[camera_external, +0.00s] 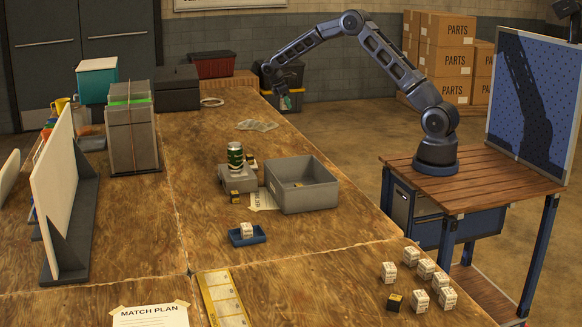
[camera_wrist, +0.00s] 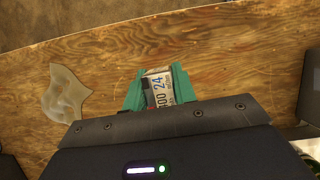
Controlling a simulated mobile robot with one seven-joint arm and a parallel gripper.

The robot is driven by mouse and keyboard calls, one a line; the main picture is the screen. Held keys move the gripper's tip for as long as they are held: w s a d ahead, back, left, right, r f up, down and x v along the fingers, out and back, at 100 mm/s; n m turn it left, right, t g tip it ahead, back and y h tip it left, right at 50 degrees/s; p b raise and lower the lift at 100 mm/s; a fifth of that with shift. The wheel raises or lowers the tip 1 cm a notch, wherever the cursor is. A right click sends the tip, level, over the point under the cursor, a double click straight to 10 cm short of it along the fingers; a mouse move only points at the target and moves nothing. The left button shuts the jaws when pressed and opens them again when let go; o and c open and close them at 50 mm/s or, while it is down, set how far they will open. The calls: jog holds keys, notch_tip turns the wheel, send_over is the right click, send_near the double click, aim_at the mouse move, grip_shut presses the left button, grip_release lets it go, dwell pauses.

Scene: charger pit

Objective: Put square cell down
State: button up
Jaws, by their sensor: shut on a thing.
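The square cell (camera_wrist: 161,92), a small block with a printed label reading 24 and 100, sits between the teal fingers of my gripper (camera_wrist: 158,86) in the wrist view. My gripper is shut on it. In the external view my gripper (camera_external: 287,102) hangs at the far right edge of the long wooden workbench (camera_external: 130,215). The cell is too small to make out clearly there. The wrist view shows bare wood around the fingers; the gap between cell and bench cannot be judged.
A crumpled clear sheet (camera_wrist: 66,95) lies left of my fingers. Nearer on the bench stand a grey bin (camera_external: 312,194), a grey block (camera_external: 238,180) with a green can (camera_external: 235,156), and a blue tray (camera_external: 246,240) holding a white cube. Several white cubes (camera_external: 420,299) stand front right.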

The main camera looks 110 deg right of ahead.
jog(key=shift+m, duration=0.3)
jog(key=s+f, duration=0.1)
jog(key=f, duration=0.5)
jog(key=s+d+f, duration=0.1)
jog(key=f, duration=0.6)
jog(key=s+d+f, duration=0.1)
jog(key=f, duration=0.6)
jog(key=shift+s+d, duration=0.1)
jog(key=shift+d, duration=0.15)
jog(key=shift+f, duration=0.1)
jog(key=o, duration=1.1)
jog(key=shift+c, duration=0.2)
